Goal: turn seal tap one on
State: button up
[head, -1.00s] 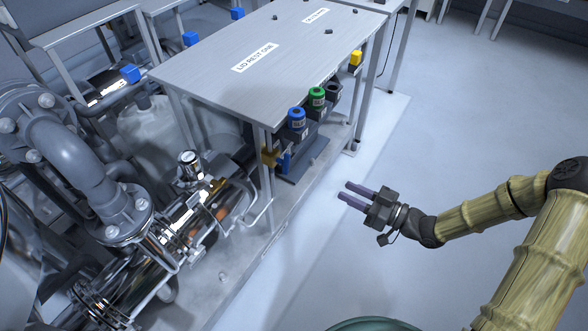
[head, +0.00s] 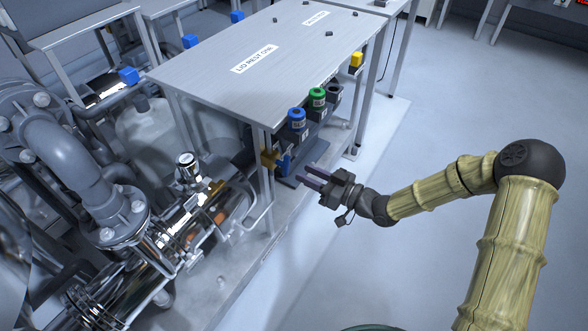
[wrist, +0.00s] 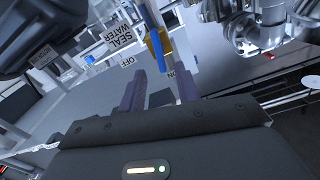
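The seal tap has a brass body (head: 268,159) and a blue lever (head: 285,164), under the front left corner of the metal table in the head view. In the wrist view its blue lever (wrist: 158,35) and brass part (wrist: 153,46) show at top centre, beyond the fingers. A SEAL WATER label (wrist: 125,37) and an OFF mark (wrist: 127,62) are left of it. An ON mark is partly hidden behind the right finger. My gripper (head: 305,175) is open and empty, its purple fingers pointing at the tap from the right, apart from it.
The metal table (head: 215,60) overhangs the tap. Blue (head: 297,119), green (head: 317,97) and black capped units stand along its side. Grey pipes and a gauge (head: 188,161) are at left.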

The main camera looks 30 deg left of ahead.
aim_at(289, 165)
jog(key=a, duration=0.5)
jog(key=shift+w+b, duration=0.25)
jog(key=shift+b, duration=0.15)
jog(key=shift+c, duration=0.2)
grip_shut()
